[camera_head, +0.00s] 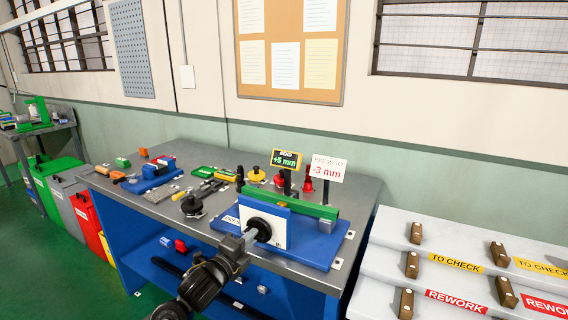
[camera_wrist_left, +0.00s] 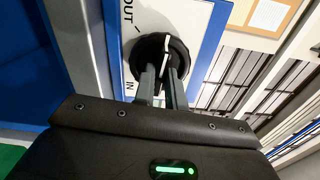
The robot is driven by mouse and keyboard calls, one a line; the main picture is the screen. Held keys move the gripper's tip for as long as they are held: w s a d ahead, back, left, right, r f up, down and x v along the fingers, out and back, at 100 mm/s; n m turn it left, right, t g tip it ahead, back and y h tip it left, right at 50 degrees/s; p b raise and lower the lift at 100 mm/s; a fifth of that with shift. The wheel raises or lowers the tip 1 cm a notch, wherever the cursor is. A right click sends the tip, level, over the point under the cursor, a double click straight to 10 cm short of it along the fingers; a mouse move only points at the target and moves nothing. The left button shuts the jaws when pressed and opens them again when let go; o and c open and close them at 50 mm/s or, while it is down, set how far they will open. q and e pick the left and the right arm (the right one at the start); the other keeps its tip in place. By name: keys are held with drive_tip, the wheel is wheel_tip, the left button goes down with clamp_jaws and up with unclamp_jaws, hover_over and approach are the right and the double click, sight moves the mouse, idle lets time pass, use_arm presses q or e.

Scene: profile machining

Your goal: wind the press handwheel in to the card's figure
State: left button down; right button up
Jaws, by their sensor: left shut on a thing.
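The press (camera_head: 318,243) stands on the blue-legged bench, with a white dial plate on its blue front face. The black handwheel (camera_head: 259,229) sits on that plate; in the left wrist view the handwheel (camera_wrist_left: 178,43) has OUT and IN lettered beside it and a white pointer line across it. My left gripper (camera_head: 247,239) is shut on the handwheel's rim or grip; the exact contact is partly hidden. The white card (camera_head: 328,169) reads PRESS TO -3 mm. A black sign (camera_head: 286,160) with green figures reads BEND +5 mm. A green profile (camera_head: 290,202) lies across the press.
Tools, red and yellow pieces and a blue vise (camera_head: 152,176) lie on the left of the bench top (camera_head: 172,207). Pale sloped shelves (camera_head: 450,245) labelled TO CHECK and REWORK stand at the right. Coloured bins (camera_head: 88,218) stand at the left.

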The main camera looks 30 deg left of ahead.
use_arm(q)
drive_tip(key=m+b, duration=0.1)
drive_tip(key=m, duration=0.3)
drive_tip(key=shift+b, duration=0.4)
drive_tip(key=shift+f+m+b, duration=0.15)
drive_tip(key=shift+m+b, duration=0.6)
drive_tip(key=shift+m, duration=0.35)
drive_tip(key=c, duration=1.3)
unclamp_jaws()
drive_tip(key=shift+s, duration=0.15)
drive_tip(key=shift+s+d, duration=0.1)
drive_tip(key=shift+s, duration=3.3)
